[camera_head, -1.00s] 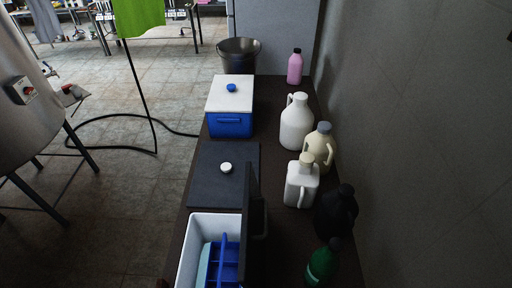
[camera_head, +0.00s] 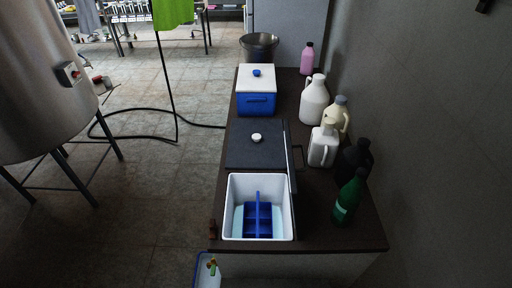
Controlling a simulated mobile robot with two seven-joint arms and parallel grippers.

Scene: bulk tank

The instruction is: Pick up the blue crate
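The blue crate (camera_head: 258,219) is a small divided carrier with an upright centre handle. It sits inside an open white box (camera_head: 233,186) at the near end of the dark bench. Pale blue shows around it on the box floor. The box walls stand around the crate on all sides. Neither of my grippers is in view.
A dark upright panel (camera_head: 292,172) stands along the box's right side. Behind the box are a dark slab (camera_head: 241,156) with a white knob and a blue cooler (camera_head: 257,104) with a white lid. Several bottles and jugs, including a green bottle (camera_head: 347,200), line the right.

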